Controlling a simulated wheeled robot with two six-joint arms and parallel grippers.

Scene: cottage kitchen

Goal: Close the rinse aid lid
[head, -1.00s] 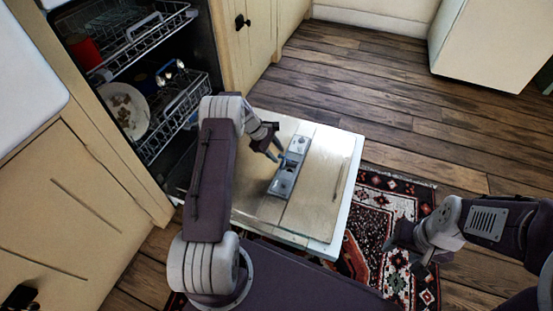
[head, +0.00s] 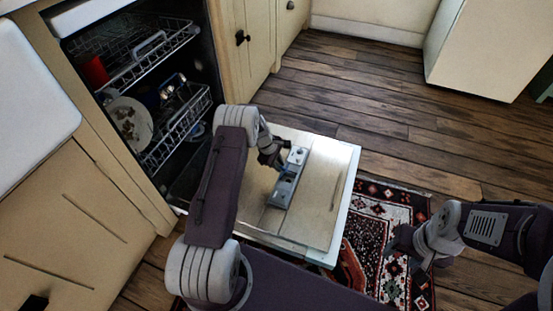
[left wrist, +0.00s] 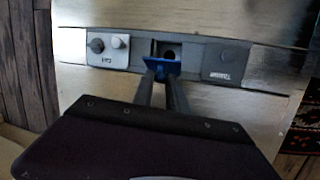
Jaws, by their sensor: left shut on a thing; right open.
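The rinse aid lid is a small blue flap (left wrist: 161,67) at the front of the open middle compartment of the grey dispenser (left wrist: 213,61). It stands raised, and a dark round hole shows behind it. My left gripper (left wrist: 160,78) is shut on the lid, its two dark fingers reaching up from below in the left wrist view. In the head view my left gripper (head: 284,165) is over the dispenser (head: 279,196), which is set in the open dishwasher door (head: 318,208). My right gripper (head: 402,253) is open and empty above the rug, away from the door.
The dishwasher racks (head: 176,126) stand at the left with a plate (head: 128,120) and a red cup (head: 94,71). A patterned rug (head: 372,225) lies right of the door. The wooden floor beyond is clear.

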